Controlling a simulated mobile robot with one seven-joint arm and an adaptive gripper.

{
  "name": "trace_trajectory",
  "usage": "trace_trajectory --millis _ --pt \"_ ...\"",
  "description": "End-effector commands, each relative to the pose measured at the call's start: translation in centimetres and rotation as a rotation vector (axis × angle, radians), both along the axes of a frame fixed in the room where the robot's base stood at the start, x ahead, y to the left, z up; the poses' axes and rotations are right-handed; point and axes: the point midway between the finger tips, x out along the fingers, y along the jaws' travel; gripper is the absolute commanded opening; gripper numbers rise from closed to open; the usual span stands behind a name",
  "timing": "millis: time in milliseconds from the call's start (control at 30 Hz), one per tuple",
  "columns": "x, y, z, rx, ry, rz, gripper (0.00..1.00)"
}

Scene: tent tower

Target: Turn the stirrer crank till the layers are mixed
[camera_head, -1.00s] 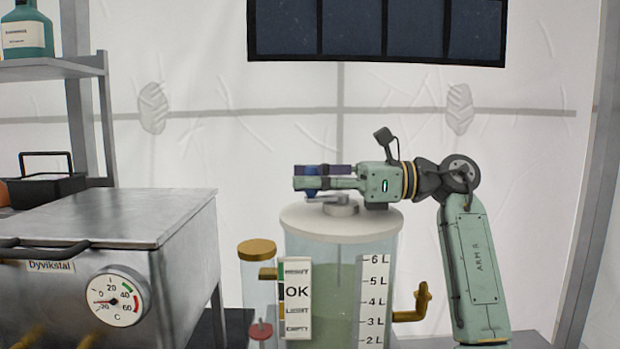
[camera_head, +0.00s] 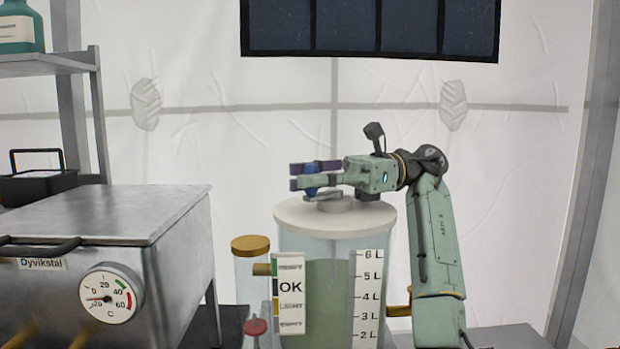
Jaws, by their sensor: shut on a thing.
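The stirrer tank (camera_head: 296,228) is a clear cylinder with a pale lid, standing in the middle of the head view. The liquid (camera_head: 328,290) inside looks an even dull green where it shows. The crank (camera_head: 322,196) is a short grey arm on top of the lid with a blue knob (camera_head: 311,182). My gripper (camera_head: 313,176) reaches in from the right, level above the lid, and is shut on the blue knob. The fingers hide part of the knob.
A level scale (camera_head: 366,295) and an OK label strip (camera_head: 290,290) are on the tank's front. A narrow side cylinder (camera_head: 250,247) with a brown cap stands at left. A steel box (camera_head: 110,225) with a dial (camera_head: 110,293) is farther left.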

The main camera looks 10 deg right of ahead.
Motion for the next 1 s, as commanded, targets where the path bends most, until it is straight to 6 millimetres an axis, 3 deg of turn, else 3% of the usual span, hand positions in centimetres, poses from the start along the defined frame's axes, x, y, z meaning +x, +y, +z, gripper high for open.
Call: trace_trajectory --millis 200,233,533,1000 --pt "-0.02 0.03 -0.14 -0.004 0.0 0.001 0.0" --pt "-0.02 0.03 -0.14 -0.004 0.0 0.001 0.19" --pt "0.01 0.02 -0.08 -0.002 0.001 0.0 0.39" --pt "0.23 0.08 -0.09 -0.002 -0.001 -0.056 0.39"
